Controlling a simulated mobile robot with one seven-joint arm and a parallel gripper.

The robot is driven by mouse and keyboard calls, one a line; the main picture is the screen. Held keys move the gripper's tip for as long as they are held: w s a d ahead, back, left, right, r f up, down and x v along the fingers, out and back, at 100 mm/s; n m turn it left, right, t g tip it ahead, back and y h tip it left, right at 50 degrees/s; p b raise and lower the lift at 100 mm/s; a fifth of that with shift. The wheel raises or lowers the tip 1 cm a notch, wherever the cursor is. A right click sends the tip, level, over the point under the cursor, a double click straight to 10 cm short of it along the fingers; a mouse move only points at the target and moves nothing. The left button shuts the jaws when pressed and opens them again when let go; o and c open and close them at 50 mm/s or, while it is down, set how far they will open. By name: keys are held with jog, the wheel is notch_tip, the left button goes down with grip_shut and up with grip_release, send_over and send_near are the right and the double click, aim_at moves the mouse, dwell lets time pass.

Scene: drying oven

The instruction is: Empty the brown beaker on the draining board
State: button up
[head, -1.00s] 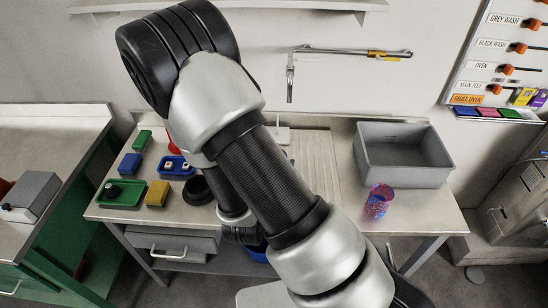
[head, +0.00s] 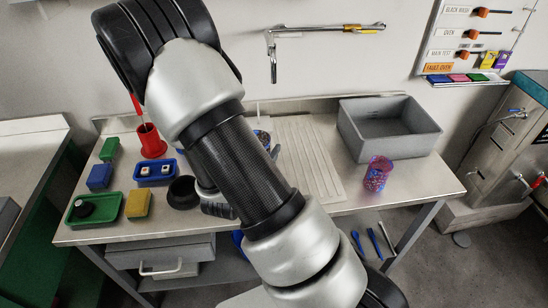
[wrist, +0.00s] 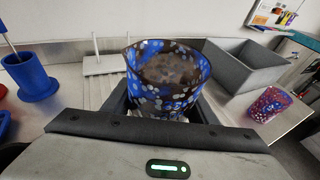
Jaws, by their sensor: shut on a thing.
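The brown beaker (wrist: 168,82), speckled with blue and white, stands about upright in my gripper (wrist: 165,108) in the wrist view. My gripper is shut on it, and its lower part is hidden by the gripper. Its mouth faces up, and a brown, mottled surface shows inside; I cannot tell whether this is contents or inner wall. In the head view only a bit of the beaker (head: 262,137) shows past my arm. The ribbed draining board (head: 312,165) lies just right of it and looks bare where visible.
A pink and blue speckled beaker (head: 377,174) stands right of the draining board, before a grey basin (head: 390,128). A tap (head: 273,62) hangs on the wall above. A red pot (head: 151,141), a black bowl (head: 184,192) and small trays crowd the left.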

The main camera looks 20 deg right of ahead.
jog(key=d+f+m+g+h+b, duration=0.1)
jog(key=d+f+b, duration=0.1)
jog(key=d+b, duration=0.2)
jog(key=d+f+m+g+h+b, duration=0.1)
jog(key=d+f+b, duration=0.2)
jog(key=d, duration=0.4)
jog(key=d+f+m+g+b, duration=0.1)
jog(key=d+f+b, duration=0.2)
jog(key=d+b, duration=0.2)
jog(key=shift+w+d+f+m+h, duration=0.1)
jog(key=shift+d+f+m+h, duration=0.15)
jog(key=shift+d+m+h, duration=0.15)
jog(key=shift+d+g+b, duration=0.4)
jog(key=shift+d+b, duration=0.1)
jog(key=shift+d, duration=0.05)
